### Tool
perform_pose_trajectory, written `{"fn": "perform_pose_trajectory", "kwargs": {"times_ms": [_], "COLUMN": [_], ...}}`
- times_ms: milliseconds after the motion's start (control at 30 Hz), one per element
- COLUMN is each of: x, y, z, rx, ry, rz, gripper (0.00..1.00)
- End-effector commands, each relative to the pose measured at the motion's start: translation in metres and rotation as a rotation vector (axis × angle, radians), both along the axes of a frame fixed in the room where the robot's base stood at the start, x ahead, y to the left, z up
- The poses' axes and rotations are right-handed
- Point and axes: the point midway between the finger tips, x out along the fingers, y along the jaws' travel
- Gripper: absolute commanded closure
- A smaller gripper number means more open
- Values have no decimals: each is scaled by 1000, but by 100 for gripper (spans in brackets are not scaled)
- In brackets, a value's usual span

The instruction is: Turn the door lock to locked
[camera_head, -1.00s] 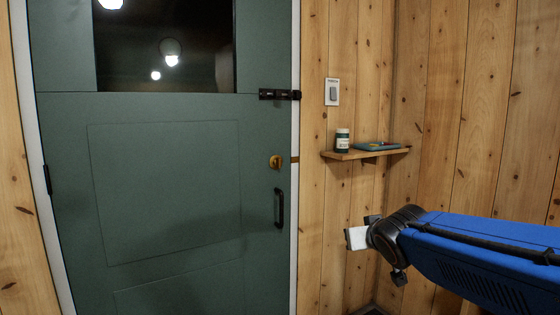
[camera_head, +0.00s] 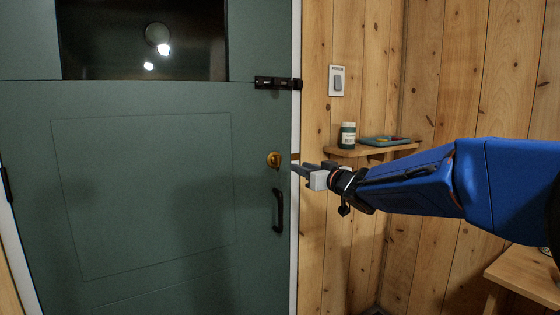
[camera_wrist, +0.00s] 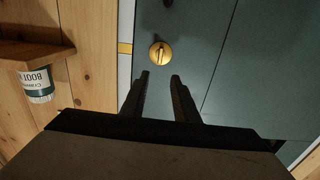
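The green door (camera_head: 150,190) carries a round brass lock (camera_head: 274,160) near its right edge, above a black pull handle (camera_head: 279,211). In the wrist view the lock (camera_wrist: 160,54) shows a raised thumb-turn, roughly upright in that picture with a slight tilt. My gripper (camera_head: 298,171) is beside the door's right edge, just right of the lock and a little lower in the head view. In the wrist view my gripper (camera_wrist: 161,78) is open, its two fingers apart and nothing between them. The lock lies beyond the fingertips, apart from them.
A black slide bolt (camera_head: 277,83) sits on the door above the lock. A light switch (camera_head: 337,80) is on the pine wall. A small shelf (camera_head: 372,150) holds a jar (camera_head: 347,135) and a blue tray (camera_head: 384,141), close above my arm. A wooden table (camera_head: 528,272) stands at lower right.

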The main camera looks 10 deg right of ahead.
Motion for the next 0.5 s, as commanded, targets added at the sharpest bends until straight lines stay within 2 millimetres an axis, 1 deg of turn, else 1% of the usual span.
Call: {"fn": "perform_pose_trajectory", "kwargs": {"times_ms": [33, 100, 500], "x": [9, 20, 82], "y": [3, 7, 27], "z": [-1, 0, -1], "rx": [1, 1, 1], "ry": [1, 1, 1], "rz": [2, 2, 0], "gripper": [73, 73, 73]}}
